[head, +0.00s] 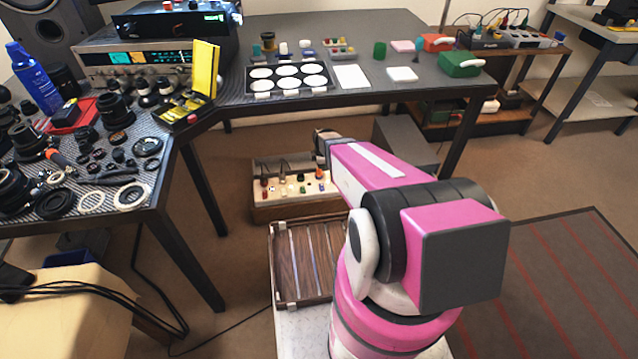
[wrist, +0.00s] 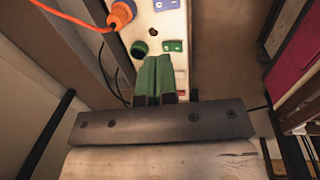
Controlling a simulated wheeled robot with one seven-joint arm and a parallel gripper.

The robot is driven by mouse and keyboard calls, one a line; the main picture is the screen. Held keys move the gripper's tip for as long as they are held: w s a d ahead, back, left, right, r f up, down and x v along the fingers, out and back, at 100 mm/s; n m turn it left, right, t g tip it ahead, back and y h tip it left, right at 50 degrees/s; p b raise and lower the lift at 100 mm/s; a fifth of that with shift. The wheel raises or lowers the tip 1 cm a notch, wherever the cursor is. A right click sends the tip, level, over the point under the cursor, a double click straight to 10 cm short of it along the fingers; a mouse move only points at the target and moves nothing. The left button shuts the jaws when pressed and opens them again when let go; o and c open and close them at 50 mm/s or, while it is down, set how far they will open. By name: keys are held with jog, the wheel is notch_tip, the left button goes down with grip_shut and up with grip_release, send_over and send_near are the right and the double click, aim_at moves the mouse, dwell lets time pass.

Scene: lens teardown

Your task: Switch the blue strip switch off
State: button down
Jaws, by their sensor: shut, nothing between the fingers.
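The white power strip (head: 285,203) sits low on the floor side, beyond my arm in the head view. The blue switch (wrist: 166,4) is at the top edge of the wrist view, partly cut off, beside the orange plug (wrist: 122,14). In the head view it is a small blue spot (head: 321,187) near the strip's right end. I cannot tell its rocker position. My gripper (wrist: 157,58), with green fingers, is shut and empty over the strip, beside the green switch (wrist: 173,46) and short of the blue one.
An orange cable runs from the orange plug to the upper left. A dark slatted crate (head: 300,262) stands in front of the strip. The desk (head: 370,98) with lens parts stands behind and left.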

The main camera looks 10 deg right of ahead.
aim_at(321, 185)
jog(key=f, duration=0.4)
jog(key=w+f, duration=0.1)
jog(key=f, duration=0.4)
jog(key=w+f, duration=0.1)
jog(key=f, duration=0.4)
jog(key=shift+w+f+g, duration=0.25)
jog(key=shift+g, duration=0.05)
jog(key=shift+s+f, duration=0.15)
jog(key=shift+s, duration=0.1)
